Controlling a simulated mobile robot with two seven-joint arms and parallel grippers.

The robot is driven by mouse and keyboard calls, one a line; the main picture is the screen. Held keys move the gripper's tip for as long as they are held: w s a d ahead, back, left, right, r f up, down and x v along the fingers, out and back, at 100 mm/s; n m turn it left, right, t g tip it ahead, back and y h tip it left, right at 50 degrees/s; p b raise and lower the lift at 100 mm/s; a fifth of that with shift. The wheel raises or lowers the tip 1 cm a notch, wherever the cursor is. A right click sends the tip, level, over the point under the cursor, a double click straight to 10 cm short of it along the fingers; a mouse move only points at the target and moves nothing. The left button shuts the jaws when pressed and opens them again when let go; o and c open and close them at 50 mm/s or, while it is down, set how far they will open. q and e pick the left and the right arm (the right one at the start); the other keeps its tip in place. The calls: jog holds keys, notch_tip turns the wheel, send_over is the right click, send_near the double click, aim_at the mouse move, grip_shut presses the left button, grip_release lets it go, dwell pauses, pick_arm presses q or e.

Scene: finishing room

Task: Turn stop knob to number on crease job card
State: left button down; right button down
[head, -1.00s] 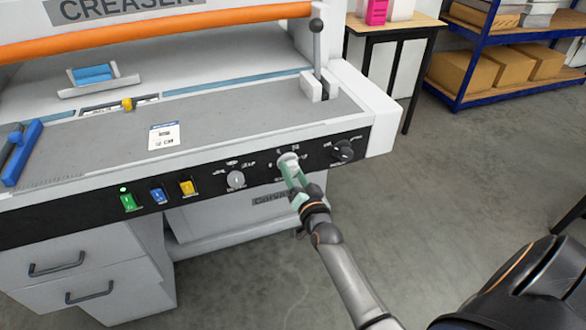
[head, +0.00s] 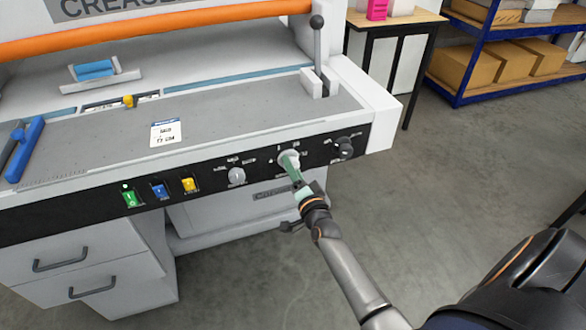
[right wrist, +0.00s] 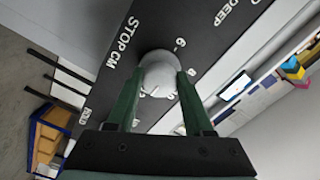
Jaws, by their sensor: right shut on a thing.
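The stop knob (right wrist: 158,72) is a pale round knob on the black control panel. In the right wrist view, "STOP CM" is printed beside it, with numbers such as 6 and 8 around it. My right gripper (right wrist: 160,85) is shut on this knob, one green finger on each side. In the head view, my right gripper (head: 291,165) reaches the knob from the front and hides most of it. The job card (head: 165,132) lies flat on the grey bed of the creaser; its print is too small to read surely. My left gripper is not in view.
A second pale knob (head: 237,176) is left of the gripper, a black knob (head: 344,148) right of it. Green (head: 130,196), blue and yellow switches sit further left. A lever (head: 317,45) stands at the bed's right end. The floor in front is clear.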

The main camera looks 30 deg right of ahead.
jog(key=shift+r, duration=0.15)
jog(key=shift+c, duration=1.5)
grip_release()
jog(key=v, duration=1.2)
jog(key=shift+s+p, duration=0.25)
jog(key=shift+p, duration=0.15)
